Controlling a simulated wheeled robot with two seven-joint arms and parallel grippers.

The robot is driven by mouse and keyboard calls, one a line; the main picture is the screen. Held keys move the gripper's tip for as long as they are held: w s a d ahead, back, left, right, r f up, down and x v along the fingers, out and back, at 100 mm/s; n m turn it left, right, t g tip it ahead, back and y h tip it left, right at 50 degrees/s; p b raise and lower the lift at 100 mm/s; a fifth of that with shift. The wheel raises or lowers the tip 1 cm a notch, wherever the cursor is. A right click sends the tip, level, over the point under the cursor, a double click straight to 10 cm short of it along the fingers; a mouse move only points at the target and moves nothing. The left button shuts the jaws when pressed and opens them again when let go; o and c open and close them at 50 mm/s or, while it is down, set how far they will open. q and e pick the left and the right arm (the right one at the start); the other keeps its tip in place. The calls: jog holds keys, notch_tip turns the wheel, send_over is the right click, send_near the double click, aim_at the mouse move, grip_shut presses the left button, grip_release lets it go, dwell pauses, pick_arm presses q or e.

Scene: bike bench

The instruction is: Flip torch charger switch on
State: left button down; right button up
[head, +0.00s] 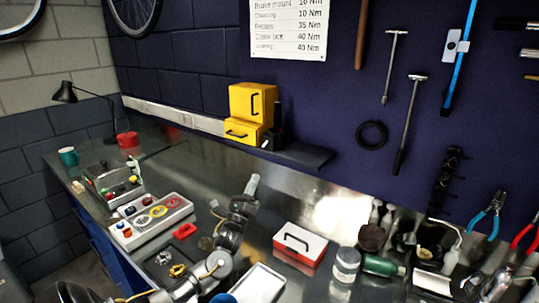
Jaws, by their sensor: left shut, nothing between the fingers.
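My left gripper (252,184) points up and away over the middle of the metal bench, its fingers shut and empty. It is in front of and below the wall shelf and touches nothing that I can see. A dark upright item (278,128) stands on the shelf just right of the yellow boxes. I cannot tell for sure whether it is the torch charger, and no switch on it can be made out. My right gripper is not in view.
Yellow boxes (253,103) stand on the shelf (300,154). Tools hang on the wall. The bench below the shelf is clear.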

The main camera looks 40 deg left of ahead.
aim_at(265, 144)
pick_arm(q)
jog(key=x, duration=0.8)
jog(key=shift+w+r+b, duration=0.2)
jog(key=shift+r+b, duration=0.1)
jog(key=shift+b, duration=0.05)
jog(key=shift+w+a+r, duration=0.1)
jog(key=shift+w+r, duration=0.3)
jog(key=shift+w, duration=0.15)
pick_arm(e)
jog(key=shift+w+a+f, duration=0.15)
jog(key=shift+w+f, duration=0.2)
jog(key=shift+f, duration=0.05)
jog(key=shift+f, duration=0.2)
